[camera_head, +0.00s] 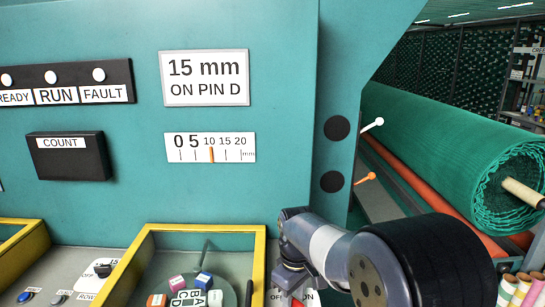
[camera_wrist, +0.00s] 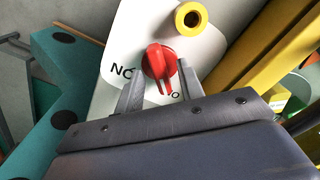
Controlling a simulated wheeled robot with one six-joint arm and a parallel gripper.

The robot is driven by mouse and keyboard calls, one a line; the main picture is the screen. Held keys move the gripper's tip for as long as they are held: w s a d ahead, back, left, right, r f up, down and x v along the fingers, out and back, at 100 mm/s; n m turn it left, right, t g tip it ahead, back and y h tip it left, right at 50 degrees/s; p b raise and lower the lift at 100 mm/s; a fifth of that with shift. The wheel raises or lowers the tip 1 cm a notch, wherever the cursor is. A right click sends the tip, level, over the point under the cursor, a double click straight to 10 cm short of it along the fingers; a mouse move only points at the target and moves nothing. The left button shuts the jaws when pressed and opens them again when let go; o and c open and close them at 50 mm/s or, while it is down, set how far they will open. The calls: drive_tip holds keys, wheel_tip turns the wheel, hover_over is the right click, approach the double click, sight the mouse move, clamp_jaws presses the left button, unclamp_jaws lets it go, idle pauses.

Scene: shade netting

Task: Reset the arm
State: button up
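My gripper (camera_wrist: 161,66) is open in the wrist view, its two grey fingers apart on either side of a red rotary knob (camera_wrist: 158,60). The knob sits on a white plate (camera_wrist: 118,72) with dark lettering partly covered by the fingers. I cannot tell whether the fingers touch the knob or stop short of it. The fingertips are hard to make out there.
A yellow ring (camera_wrist: 191,19) stands close to the knob. A yellow-framed window (camera_head: 190,228) with coloured cubes lies left of my arm. A teal panel (camera_head: 262,35) carries a "15 mm ON PIN D" sign (camera_head: 205,78) and a scale (camera_head: 210,147). A green netting roll (camera_head: 450,145) is at right.

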idle(0.3)
drive_tip(key=shift+r, duration=0.1)
wheel_tip(320, 180, up, 11)
wheel_tip(320, 180, down, 11)
drive_tip(key=shift+r, duration=0.15)
drive_tip(key=shift+f, duration=0.35)
drive_tip(key=m+b, duration=0.1)
drive_tip(key=m, duration=0.4)
drive_tip(key=shift+m, duration=0.4)
drive_tip(key=shift+r+m+b, duration=0.1)
drive_tip(key=shift+m+b, duration=0.75)
drive_tip(key=shift+m, duration=1.25)
